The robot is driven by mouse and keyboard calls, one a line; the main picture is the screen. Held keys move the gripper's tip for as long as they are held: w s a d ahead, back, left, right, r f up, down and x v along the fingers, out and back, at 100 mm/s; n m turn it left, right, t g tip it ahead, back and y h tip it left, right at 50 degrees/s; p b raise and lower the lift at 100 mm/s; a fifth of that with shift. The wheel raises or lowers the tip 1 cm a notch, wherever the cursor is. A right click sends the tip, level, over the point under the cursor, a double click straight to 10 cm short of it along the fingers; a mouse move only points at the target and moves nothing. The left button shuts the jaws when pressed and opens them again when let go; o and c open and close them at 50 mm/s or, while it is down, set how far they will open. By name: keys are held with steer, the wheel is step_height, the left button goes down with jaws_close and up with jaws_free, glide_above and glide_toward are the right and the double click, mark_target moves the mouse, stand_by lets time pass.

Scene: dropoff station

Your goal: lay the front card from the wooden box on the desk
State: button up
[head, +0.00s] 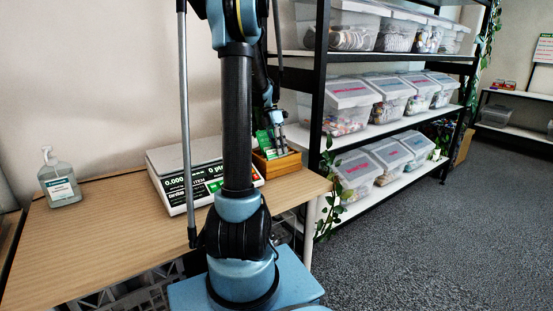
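The wooden box (279,167) stands at the right end of the desk (110,215), behind my arm in the head view. Green cards (263,142) stand upright in it and rise above its rim. My gripper (279,147) points down at the box, with its fingertips at the cards' right side. The fingers are small and dark here, so I cannot tell whether they are open or shut, or whether they touch a card. My arm hides the box's left side.
A white scale (175,190) with digital displays stands left of the box, partly behind my arm. A sanitizer bottle (60,180) stands at the desk's left. Shelves with clear bins (345,105) rise just right of the desk. The front left of the desk is bare.

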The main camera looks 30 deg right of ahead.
jaws_close()
steer(key=shift+r, duration=0.15)
step_height(320, 180, up, 10)
steer(key=shift+f, duration=0.2)
steer(key=shift+s, duration=0.1)
